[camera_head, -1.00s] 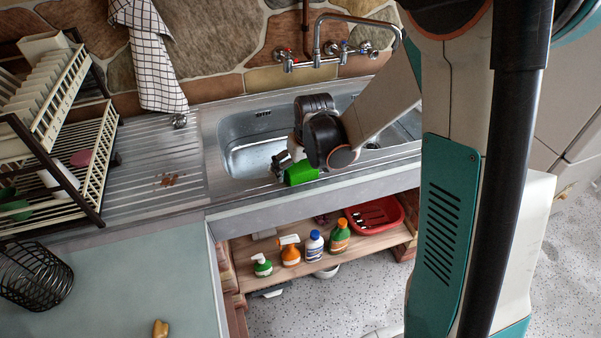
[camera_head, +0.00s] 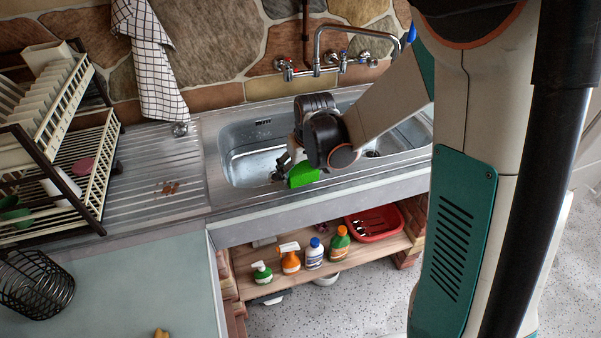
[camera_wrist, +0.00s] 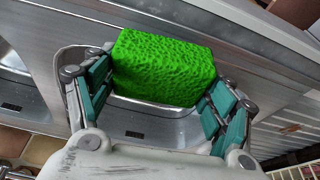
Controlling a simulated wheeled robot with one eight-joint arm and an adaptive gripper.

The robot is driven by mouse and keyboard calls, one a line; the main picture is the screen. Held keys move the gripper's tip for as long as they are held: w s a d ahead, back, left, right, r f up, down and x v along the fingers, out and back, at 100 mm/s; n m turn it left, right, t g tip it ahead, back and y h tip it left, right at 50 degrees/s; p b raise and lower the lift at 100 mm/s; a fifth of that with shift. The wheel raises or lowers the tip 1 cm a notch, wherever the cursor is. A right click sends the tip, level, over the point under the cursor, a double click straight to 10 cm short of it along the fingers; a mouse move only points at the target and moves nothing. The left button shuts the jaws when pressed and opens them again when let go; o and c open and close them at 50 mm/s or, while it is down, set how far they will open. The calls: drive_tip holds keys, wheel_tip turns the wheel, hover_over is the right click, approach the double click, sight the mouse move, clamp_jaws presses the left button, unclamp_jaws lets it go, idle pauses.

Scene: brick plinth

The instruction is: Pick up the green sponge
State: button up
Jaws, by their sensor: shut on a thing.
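The green sponge (camera_wrist: 163,68) is a bright, rough-textured block. In the wrist view it sits between the two fingers of my gripper (camera_wrist: 160,85), which are shut on it from both sides. In the head view the sponge (camera_head: 303,175) shows at the front edge of the sink, below my dark wrist. My gripper (camera_head: 284,171) is partly hidden there behind the wrist and the sponge. The sponge appears over the sink's front rim; I cannot tell how high it is above it.
The steel sink (camera_head: 240,165) lies around my gripper, with a tap (camera_head: 318,50) behind. A dish rack (camera_head: 60,140) stands left of the ribbed drainboard (camera_head: 150,170). Bottles (camera_head: 313,253) and a red basin (camera_head: 375,223) sit on the shelf below. A wire basket (camera_head: 35,282) stands front left.

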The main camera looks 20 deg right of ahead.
sight(301, 168)
wheel_tip(301, 168, up, 17)
drive_tip(key=p, duration=0.4)
drive_tip(key=shift+r+p, duration=0.2)
drive_tip(key=shift+p, duration=0.2)
drive_tip(key=shift+c, duration=0.4)
